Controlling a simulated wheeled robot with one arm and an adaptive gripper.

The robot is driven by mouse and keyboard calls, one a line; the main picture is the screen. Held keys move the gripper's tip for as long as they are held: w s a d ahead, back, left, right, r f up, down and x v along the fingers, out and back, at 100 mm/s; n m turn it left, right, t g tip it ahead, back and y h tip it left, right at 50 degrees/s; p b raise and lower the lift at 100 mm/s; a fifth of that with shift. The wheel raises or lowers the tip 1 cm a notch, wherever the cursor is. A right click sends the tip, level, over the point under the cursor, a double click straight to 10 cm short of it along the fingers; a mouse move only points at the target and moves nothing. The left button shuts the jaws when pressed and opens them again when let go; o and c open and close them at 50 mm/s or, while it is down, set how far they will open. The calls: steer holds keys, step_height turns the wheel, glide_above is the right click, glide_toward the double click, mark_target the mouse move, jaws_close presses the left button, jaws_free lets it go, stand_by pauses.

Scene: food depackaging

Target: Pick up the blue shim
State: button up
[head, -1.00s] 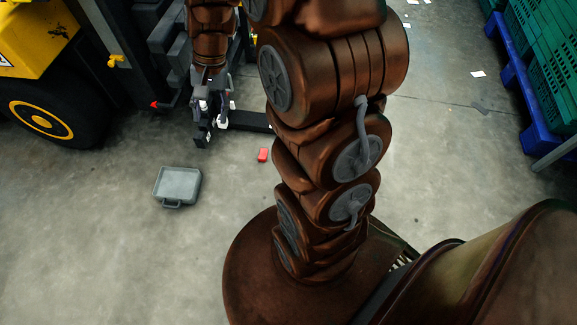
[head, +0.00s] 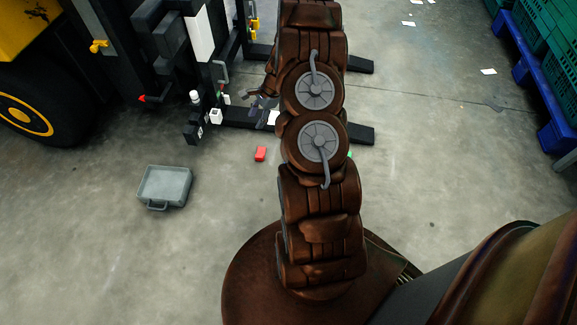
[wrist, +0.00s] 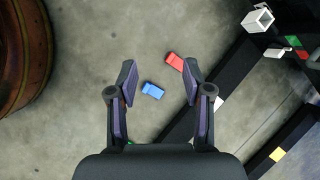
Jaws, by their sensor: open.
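The blue shim (wrist: 153,91) lies on the concrete floor in the wrist view, between and beyond the two fingertips of my gripper (wrist: 158,78). My gripper is open and empty, with a gap of floor visible between its fingers. In the head view my gripper (head: 262,102) shows partly at the left of my arm, near the black forklift frame. The blue shim cannot be seen in the head view; my arm may hide it.
A red block (head: 260,154) lies on the floor, also in the wrist view (wrist: 174,62) near the right fingertip. A grey case (head: 164,187) lies at left. Black forklift legs (head: 250,117) lie behind. Blue pallets with green crates (head: 562,75) stand at right.

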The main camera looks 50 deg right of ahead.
steer(key=s+d+f+m+b, duration=0.2)
steer(key=d+f, duration=0.2)
steer(key=f, duration=0.5)
steer(key=s+d+f+m+h+b, duration=0.1)
steer(key=s+d+f+m+b, duration=0.1)
steer(key=f, duration=0.8)
steer(key=s+d+f+m+b, duration=0.3)
steer(key=d+f, duration=0.3)
steer(key=f, duration=0.4)
steer(key=shift+s+d+t+b, duration=0.15)
steer(key=shift+d+t+b, duration=0.25)
steer(key=shift+b, duration=0.3)
steer(key=shift+b+x, duration=1.55)
steer(key=shift+x, duration=1.5)
steer(key=shift+a+r, duration=0.1)
steer(key=shift+r, duration=0.05)
steer(key=shift+c, duration=0.3)
jaws_close()
